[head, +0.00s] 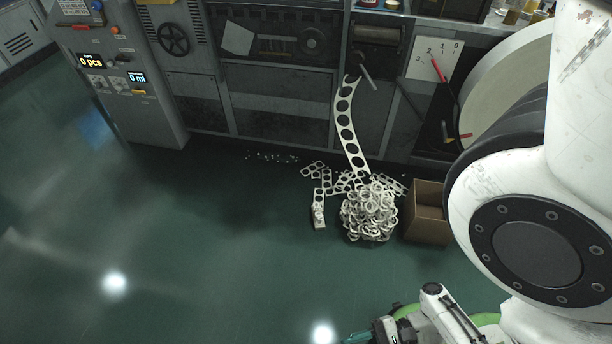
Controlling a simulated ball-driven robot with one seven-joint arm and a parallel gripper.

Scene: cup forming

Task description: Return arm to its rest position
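My white arm fills the right side of the head view, close to the camera. A large dark round joint cap shows on it, and the arm covers part of the machine behind. White, black and green parts of my own body show at the bottom edge, cut off by the frame.
A grey machine (275,97) runs along the back, with a control cabinet (115,75) at left. A perforated strip (348,130) hangs down to a heap of pale rings (369,212). A cardboard box (428,226) stands beside it. The green floor (190,255) at left is clear.

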